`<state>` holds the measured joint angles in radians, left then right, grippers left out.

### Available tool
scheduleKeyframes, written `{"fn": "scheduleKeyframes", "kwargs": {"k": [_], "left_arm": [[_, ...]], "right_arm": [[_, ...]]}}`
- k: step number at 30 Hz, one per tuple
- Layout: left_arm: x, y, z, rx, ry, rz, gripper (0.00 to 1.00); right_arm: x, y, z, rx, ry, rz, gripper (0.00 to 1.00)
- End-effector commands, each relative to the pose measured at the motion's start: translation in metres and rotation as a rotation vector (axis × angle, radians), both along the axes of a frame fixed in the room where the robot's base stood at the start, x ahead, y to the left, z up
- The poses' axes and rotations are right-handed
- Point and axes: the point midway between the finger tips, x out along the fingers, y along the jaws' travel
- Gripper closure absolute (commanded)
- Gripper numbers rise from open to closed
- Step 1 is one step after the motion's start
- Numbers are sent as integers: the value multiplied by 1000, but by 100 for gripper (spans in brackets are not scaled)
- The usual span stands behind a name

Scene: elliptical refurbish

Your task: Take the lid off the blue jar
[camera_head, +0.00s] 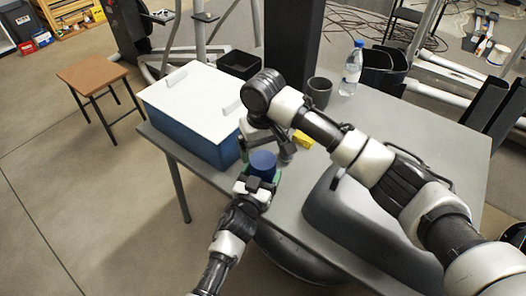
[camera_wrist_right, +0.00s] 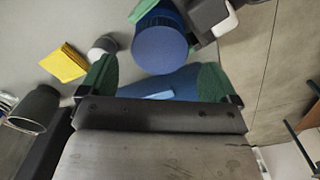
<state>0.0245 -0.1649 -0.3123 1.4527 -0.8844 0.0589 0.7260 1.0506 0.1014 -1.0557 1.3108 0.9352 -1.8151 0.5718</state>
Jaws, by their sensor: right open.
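The blue jar (camera_head: 262,173) is near the front-left edge of the grey table, with its round blue lid (camera_head: 262,158) on top. In the right wrist view the flat lid (camera_wrist_right: 160,50) faces the camera. My left gripper (camera_head: 260,182) is at the jar from the front, its green pads on either side of the body; it appears closed on it. My right gripper (camera_head: 266,143) is above and behind the jar, open and empty. Its green fingers (camera_wrist_right: 157,82) are spread wide in the wrist view, with the lid just beyond them. The jar's lower body is mostly hidden.
A blue box with a white lid (camera_head: 190,95) stands left of the jar. A yellow block (camera_head: 302,139), a grey cup (camera_head: 319,92) and a water bottle (camera_head: 352,68) are behind it. A large grey rounded object (camera_head: 350,225) lies to the right.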

Motion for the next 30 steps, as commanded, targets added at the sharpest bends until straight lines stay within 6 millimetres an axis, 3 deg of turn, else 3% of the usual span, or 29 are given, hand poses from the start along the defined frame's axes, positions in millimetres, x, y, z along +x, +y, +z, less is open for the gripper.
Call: {"fn": "scheduleKeyframes", "kwargs": {"k": [6, 10, 24, 30], "left_arm": [[0, 0, -1, 0, 1, 0, 92], [0, 0, -1, 0, 1, 0, 92], [0, 0, -1, 0, 1, 0, 92], [0, 0, -1, 0, 1, 0, 92]], "right_arm": [[1, 0, 24, 2, -1, -188, 8], [0, 0, 28, 0, -1, -254, 8], [0, 0, -36, 0, 1, -262, 8], [0, 0, -48, 0, 0, -262, 8]]}}
